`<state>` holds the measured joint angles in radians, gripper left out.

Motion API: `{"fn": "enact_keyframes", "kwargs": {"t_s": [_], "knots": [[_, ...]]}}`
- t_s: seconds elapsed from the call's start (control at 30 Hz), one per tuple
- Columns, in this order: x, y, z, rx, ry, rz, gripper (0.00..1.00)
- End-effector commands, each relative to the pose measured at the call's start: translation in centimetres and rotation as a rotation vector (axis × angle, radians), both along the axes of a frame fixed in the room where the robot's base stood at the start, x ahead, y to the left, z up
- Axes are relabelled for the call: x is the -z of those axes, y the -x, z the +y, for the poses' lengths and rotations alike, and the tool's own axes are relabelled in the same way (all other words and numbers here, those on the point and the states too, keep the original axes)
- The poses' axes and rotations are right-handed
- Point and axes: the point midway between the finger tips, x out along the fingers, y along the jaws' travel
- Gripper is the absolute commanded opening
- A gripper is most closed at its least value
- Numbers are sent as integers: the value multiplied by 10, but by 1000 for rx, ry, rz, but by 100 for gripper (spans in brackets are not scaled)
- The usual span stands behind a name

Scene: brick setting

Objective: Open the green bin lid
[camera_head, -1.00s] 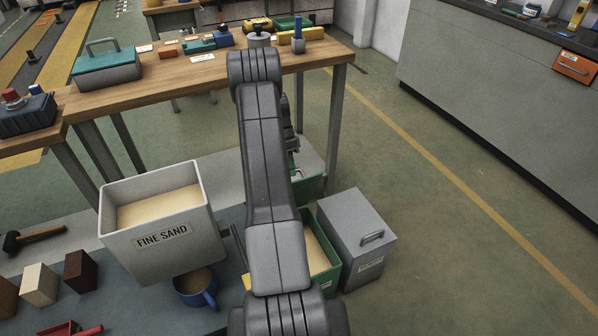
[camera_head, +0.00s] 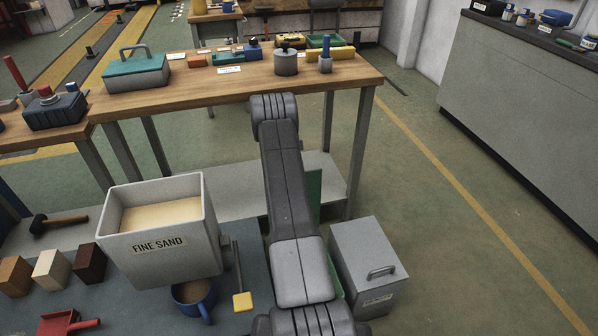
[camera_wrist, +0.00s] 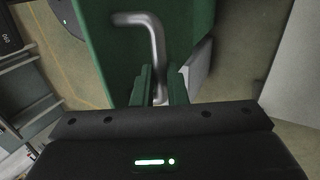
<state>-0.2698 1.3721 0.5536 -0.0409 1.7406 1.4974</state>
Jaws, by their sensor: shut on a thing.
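The green bin lid (camera_head: 314,190) shows in the head view as a steep green panel just right of my arm, mostly hidden by it. In the wrist view the lid (camera_wrist: 105,60) fills the upper middle, with its bent grey metal handle (camera_wrist: 153,35). My gripper (camera_wrist: 161,88) is shut on one end of this handle. In the head view my gripper is hidden behind my arm. The green bin (camera_head: 335,277) shows only as a sliver between my arm and the grey bin; its inside is hidden.
A grey lidded bin (camera_head: 369,262) stands close on the right. A fine sand box (camera_head: 160,248), a blue mug (camera_head: 196,301) and a yellow-bladed tool (camera_head: 242,301) are to the left. The workbench (camera_head: 215,88) is behind. Floor on the far right is clear.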

Motion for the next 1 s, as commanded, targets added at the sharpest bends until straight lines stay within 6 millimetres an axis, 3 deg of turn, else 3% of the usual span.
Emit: {"fn": "enact_keyframes", "kwargs": {"t_s": [0.03, 0.33, 0.9, 0.93, 1.0], "knots": [[10, -1, 1, 1, 4, 19, 0], [11, -11, 4, 2, 21, 65, 0], [12, -12, 5, 2, 26, 80, 0], [12, -12, 5, 2, 26, 80, 14], [12, -12, 5, 2, 26, 79, 28]]}}
